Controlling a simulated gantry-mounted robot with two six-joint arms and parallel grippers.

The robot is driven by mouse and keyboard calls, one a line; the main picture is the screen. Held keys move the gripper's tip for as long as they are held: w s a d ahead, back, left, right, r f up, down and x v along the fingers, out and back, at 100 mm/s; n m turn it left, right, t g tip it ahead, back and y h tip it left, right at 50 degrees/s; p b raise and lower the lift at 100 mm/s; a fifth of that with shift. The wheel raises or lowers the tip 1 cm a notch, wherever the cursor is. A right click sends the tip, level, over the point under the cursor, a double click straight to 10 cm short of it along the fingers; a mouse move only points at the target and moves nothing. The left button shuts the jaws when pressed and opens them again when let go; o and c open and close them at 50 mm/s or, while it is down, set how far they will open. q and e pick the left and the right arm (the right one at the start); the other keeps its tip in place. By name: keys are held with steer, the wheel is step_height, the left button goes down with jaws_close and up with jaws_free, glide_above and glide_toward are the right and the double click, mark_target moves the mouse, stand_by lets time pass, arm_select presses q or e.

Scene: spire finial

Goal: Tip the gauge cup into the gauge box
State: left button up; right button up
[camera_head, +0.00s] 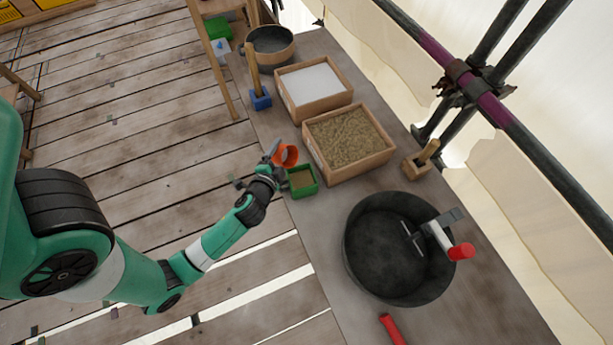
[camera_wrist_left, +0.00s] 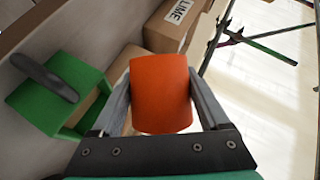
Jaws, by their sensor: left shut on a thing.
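The orange gauge cup (camera_head: 286,156) is held in my left gripper (camera_head: 272,158), just beyond the gauge box in the head view. In the left wrist view the cup (camera_wrist_left: 162,93) sits between both fingers, its side toward the camera. It looks tilted in the head view; its contents cannot be made out. The small green gauge box (camera_head: 301,181) stands on the bench beside the gripper, with a brown inside. In the left wrist view green box parts (camera_wrist_left: 66,92) lie left of the cup, apart from it. My right gripper is not in view.
A sand box (camera_head: 386,153) stands close right of the gauge box, with a box of white powder (camera_head: 313,87) behind it. A black tub (camera_head: 357,262) with a red-handled tool stands in front. A blue-based wooden-handled tool (camera_head: 260,100) stands behind the cup.

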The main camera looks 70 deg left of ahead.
arm_select(q)
steer(key=shift+f+m+b, duration=0.15)
steer(key=shift+m+b, duration=0.15)
steer(key=shift+b, duration=0.25)
steer(key=shift+y, duration=0.3)
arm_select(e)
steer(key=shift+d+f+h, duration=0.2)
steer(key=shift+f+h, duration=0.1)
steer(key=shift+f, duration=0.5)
arm_select(q)
steer(key=shift+w+d+f+m+y+b, duration=0.1)
steer(key=shift+m+y+b, duration=0.25)
steer(key=shift+b, duration=0.3)
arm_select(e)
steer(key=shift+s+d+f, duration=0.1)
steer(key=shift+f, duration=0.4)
arm_select(q)
steer(key=shift+w+d+r+m+g+y+b, duration=0.3)
steer(key=shift+w+d+r+m+y+b, duration=0.1)
steer(key=shift+d+m, duration=0.2)
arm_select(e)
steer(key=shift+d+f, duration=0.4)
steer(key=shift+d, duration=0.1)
arm_select(q)
steer(key=shift+w+d+f+m+y+b, duration=0.15)
steer(key=shift+f+m+y+b, duration=0.25)
steer(key=shift+m+b, duration=0.45)
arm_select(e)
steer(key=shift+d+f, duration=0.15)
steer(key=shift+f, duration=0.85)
